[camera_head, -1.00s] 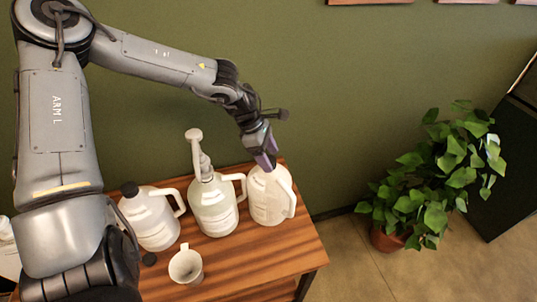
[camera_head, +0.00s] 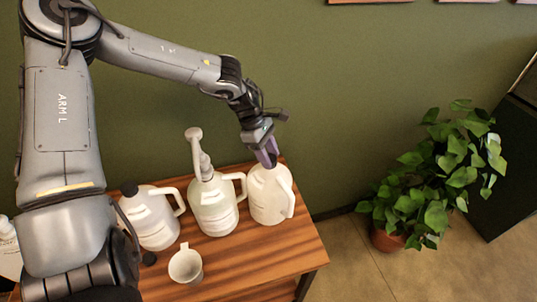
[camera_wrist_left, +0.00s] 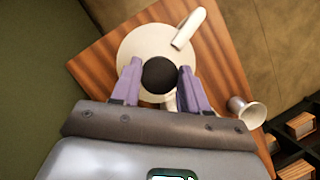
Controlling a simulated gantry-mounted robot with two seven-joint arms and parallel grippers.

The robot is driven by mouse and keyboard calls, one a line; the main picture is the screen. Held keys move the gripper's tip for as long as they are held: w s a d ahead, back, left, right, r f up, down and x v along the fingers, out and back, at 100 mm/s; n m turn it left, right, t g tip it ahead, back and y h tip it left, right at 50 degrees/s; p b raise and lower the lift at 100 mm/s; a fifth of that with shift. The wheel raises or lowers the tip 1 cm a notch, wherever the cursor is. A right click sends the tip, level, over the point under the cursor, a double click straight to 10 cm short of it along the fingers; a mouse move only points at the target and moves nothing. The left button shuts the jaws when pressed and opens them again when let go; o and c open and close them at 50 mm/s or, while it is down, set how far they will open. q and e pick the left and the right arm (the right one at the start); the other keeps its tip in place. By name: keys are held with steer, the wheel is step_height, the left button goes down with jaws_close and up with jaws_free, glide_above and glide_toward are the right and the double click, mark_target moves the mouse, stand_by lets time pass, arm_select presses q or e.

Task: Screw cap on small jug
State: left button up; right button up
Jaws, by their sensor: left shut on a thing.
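The white jug (camera_head: 270,200) at the right end of the row stands upright on the table, its handle towards the right. My left gripper (camera_head: 267,158) is directly above its neck, fingers pointing down. In the left wrist view the purple fingers (camera_wrist_left: 160,82) are shut on a black cap (camera_wrist_left: 160,75), one finger on each side. The jug (camera_wrist_left: 150,45) is right below the cap there; whether the cap touches the neck is hidden. A second black cap (camera_head: 149,259) lies on the table. My right gripper is not in view.
A jug with a black cap (camera_head: 152,220) and a pump jug (camera_head: 214,203) stand left of the white jug. A white cup (camera_head: 186,265) stands in front on the wooden table (camera_head: 255,262). The table's right front is clear. A potted plant (camera_head: 430,190) stands on the floor.

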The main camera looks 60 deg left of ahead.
arm_select(q)
steer(key=m+g, duration=0.1)
steer(key=m, duration=0.1)
steer(key=m+g, duration=0.1)
steer(key=m, duration=0.2)
steer(key=shift+a+f+m+h+b, duration=0.1)
steer(key=shift+f+m+h+b, duration=0.05)
steer(key=shift+m+h+b, duration=0.2)
steer(key=m+g, duration=0.1)
steer(key=m, duration=0.2)
steer(key=shift+g, duration=0.3)
steer(key=m+g, duration=0.1)
steer(key=m, duration=0.3)
steer(key=o, duration=1.2)
steer(key=shift+c, duration=0.2)
